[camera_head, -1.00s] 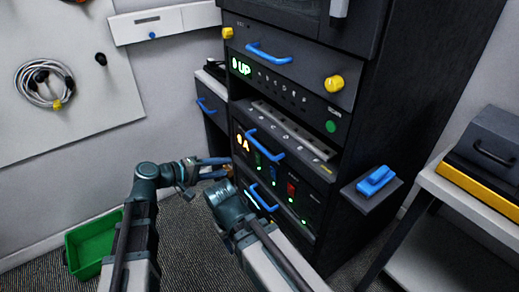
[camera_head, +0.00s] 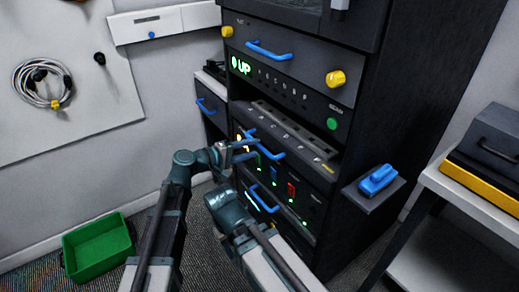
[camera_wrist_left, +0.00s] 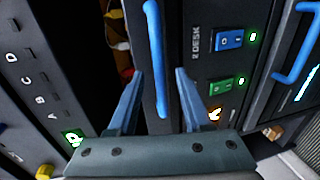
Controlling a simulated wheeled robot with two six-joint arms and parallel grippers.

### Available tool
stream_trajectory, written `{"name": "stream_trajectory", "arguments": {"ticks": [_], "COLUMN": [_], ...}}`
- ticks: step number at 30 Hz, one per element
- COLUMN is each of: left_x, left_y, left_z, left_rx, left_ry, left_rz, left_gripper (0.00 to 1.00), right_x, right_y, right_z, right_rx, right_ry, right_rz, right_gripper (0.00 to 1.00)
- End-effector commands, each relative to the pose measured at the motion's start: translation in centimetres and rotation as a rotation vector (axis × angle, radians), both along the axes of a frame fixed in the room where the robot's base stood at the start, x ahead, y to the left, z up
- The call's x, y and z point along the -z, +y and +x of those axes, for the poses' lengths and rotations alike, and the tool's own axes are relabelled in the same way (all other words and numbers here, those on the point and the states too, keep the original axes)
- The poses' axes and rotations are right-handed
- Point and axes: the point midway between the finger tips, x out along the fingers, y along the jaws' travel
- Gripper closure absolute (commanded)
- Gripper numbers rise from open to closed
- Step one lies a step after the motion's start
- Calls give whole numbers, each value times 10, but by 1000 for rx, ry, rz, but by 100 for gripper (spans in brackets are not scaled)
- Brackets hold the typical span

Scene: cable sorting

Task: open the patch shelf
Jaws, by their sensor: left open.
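The patch shelf front (camera_head: 300,172), dark with coloured switches, sits in the rack below the panel showing UP. I take its bar to be the upper blue handle (camera_head: 268,148); the handle also shows in the left wrist view (camera_wrist_left: 155,55). My left gripper (camera_head: 248,145) is open at this handle. In the left wrist view its two blue fingers (camera_wrist_left: 158,85) stand on either side of the bar; whether they touch it I cannot tell. A dark gap above the front shows red and yellow things (camera_wrist_left: 118,30). My right arm shows, but its gripper does not.
Another blue handle (camera_head: 264,200) sits just below. A drawer with yellow knobs (camera_head: 335,79) is above. A blue object (camera_head: 378,179) rests on a side bracket. A green bin (camera_head: 97,247) stands on the floor at left, and a white table (camera_head: 470,190) at right.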

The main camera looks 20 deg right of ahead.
Motion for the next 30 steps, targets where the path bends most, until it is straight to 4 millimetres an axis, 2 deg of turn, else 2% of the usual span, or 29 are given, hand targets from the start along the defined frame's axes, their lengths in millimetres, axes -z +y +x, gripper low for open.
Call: {"name": "stream_trajectory", "arguments": {"ticks": [3, 9, 20, 28, 30], "left_x": [5, 7, 7, 7, 7], "left_y": [-17, -30, -33, -33, -33], "left_z": [7, 12, 12, 12, 12], "left_rx": [1, -1, -1, -1, -1], "left_ry": [-1, -1, 0, -1, -1], "left_rz": [0, 0, 0, 0, 0], "left_gripper": [50, 50, 50, 99, 100], "right_x": [5, 7, 7, 7, 7], "right_y": [0, 0, 0, 0, 0], "right_z": [0, 0, 0, 0, 0], "right_rx": [0, -1, -1, 0, 0], "right_ry": [0, 0, -1, -1, -1], "right_rz": [-1, -1, -2, -2, -2], "right_gripper": [50, 50, 50, 50, 50]}}
